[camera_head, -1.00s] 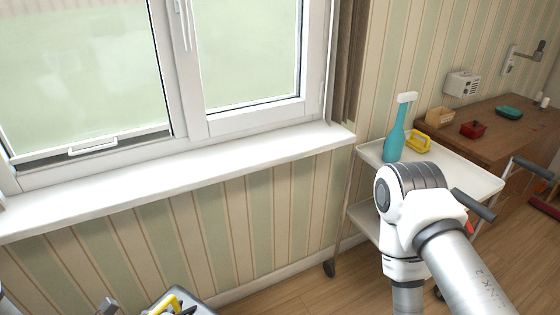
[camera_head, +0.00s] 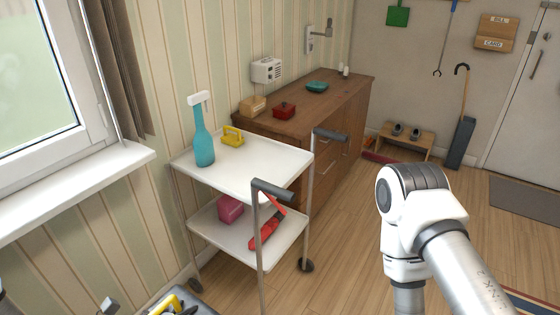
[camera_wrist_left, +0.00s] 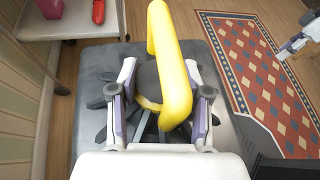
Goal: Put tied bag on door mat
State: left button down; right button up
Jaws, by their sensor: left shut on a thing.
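My left gripper (camera_wrist_left: 164,110) is shut on a dark thing with a large yellow loop (camera_wrist_left: 172,60), which I take to be the tied bag. It is over a flat dark grey top that looks like my base. The fingers hide much of the bag. In the head view only its yellow part (camera_head: 166,303) shows at the bottom edge. A plain grey door mat (camera_head: 527,201) lies on the floor by the white door at the right, far from the gripper. My right arm fills the lower right of the head view. What looks like part of my right gripper (camera_wrist_left: 298,38) shows at the wrist view's right edge.
A white trolley (camera_head: 245,170) with a teal bottle (camera_head: 203,140) stands ahead left. A wooden cabinet (camera_head: 300,125) is behind it. A patterned rug (camera_wrist_left: 262,85) lies right of my base. The wooden floor (camera_head: 350,230) between the trolley and my right arm is open.

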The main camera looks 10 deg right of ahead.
aim_at(531, 201)
jog(key=i+l+z, duration=0.15)
jog(key=l+z, duration=0.2)
jog(key=i+l+z, duration=0.2)
jog(key=l+z, duration=0.15)
jog(key=i+l+z, duration=0.7)
jog(key=i+z, duration=0.15)
jog(key=i+l+z, duration=0.15)
jog(key=i+z, duration=0.35)
jog(key=i, duration=1.3)
jog(key=i+l, duration=0.15)
jog(key=i, duration=2.5)
